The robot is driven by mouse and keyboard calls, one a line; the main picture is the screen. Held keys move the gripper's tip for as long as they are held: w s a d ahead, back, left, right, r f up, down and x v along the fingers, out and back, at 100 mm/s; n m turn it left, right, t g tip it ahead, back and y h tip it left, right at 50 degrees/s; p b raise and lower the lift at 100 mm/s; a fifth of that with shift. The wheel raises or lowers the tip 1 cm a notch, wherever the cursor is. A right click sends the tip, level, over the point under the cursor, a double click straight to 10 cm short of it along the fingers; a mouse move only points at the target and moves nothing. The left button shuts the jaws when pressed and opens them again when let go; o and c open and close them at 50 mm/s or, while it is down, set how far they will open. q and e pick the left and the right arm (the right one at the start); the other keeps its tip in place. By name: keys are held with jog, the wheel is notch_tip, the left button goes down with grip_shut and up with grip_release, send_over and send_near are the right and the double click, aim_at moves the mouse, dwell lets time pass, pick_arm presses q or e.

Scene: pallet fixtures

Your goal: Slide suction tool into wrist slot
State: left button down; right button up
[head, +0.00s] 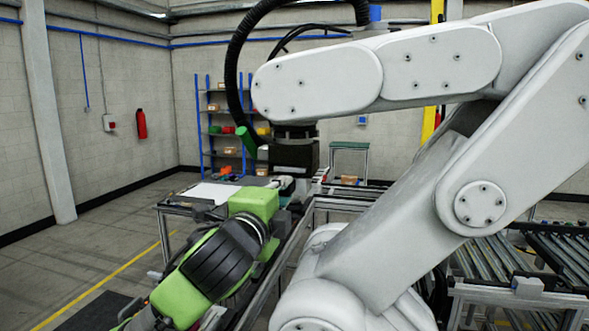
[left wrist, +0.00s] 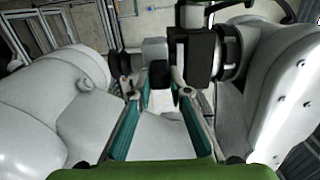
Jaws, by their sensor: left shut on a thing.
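A big white industrial arm (head: 400,70) reaches across from the right, with a dark wrist block (head: 293,155) hanging at its end. My left gripper (head: 285,184), on a green and black arm, is just below and left of that block. In the left wrist view my gripper's two teal-lined fingers (left wrist: 160,82) close in on a small dark and grey piece, likely the suction tool (left wrist: 154,52). The tool appears right beside the dark wrist block (left wrist: 199,55). I cannot tell whether it is inside the slot. The slot itself is hidden. My right gripper is not in view.
A work table (head: 205,192) stands behind my left arm. The white arm's thick links fill the right side, with a black hose (head: 236,75) looping above. A roller conveyor (head: 545,262) is at lower right. Shelves (head: 222,120) stand at the back. Floor at left is free.

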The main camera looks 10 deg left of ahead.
pick_arm(q)
jog(key=shift+w+r, duration=0.1)
jog(key=shift+w, duration=0.35)
dwell(0.3)
jog(key=c, duration=1.8)
grip_release()
jog(key=shift+f, duration=0.25)
jog(key=s, duration=1.2)
jog(key=shift+a, duration=0.2)
